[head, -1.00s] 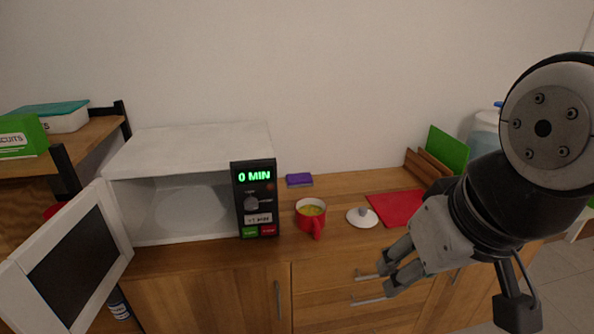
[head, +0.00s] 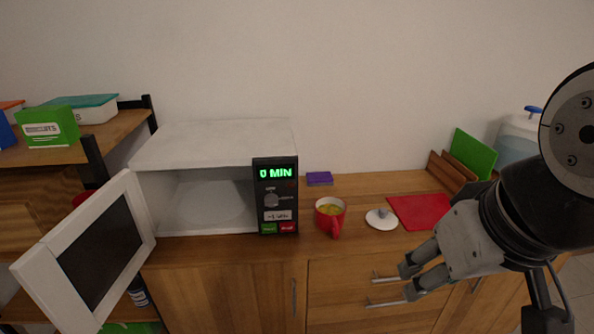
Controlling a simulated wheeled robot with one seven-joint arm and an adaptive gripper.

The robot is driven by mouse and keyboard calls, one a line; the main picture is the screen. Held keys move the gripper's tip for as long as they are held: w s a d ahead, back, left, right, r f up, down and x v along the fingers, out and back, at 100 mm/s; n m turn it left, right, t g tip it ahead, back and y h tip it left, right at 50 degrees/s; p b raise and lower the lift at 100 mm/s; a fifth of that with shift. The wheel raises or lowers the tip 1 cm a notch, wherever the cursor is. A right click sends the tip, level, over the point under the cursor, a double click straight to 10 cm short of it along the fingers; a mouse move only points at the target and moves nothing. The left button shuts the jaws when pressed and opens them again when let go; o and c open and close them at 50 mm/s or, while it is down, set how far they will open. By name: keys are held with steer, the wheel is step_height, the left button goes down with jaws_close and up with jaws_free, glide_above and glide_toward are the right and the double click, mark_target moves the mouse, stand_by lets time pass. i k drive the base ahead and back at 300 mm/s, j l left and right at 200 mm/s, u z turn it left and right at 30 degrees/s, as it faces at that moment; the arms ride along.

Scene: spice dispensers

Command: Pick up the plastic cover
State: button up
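The plastic cover appears to be the white round lid (head: 381,219) with a small grey knob. It lies on the wooden counter between the red mug and the red mat. My gripper (head: 409,280) is in front of the counter's drawers, lower and to the right of the lid in the picture. Its two fingers are apart with nothing between them. It does not touch the lid.
A red mug (head: 330,216) with yellow contents stands left of the lid. A red mat (head: 420,211) lies to its right. A microwave (head: 215,142) with its door (head: 88,252) open stands further left. A purple block (head: 320,178) lies behind the mug.

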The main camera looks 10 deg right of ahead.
mark_target(381, 218)
steer(key=i+j+z, duration=0.3)
steer(key=i, duration=0.15)
steer(key=i+j+z, duration=0.15)
steer(key=i+z, duration=0.15)
steer(key=i, duration=0.15)
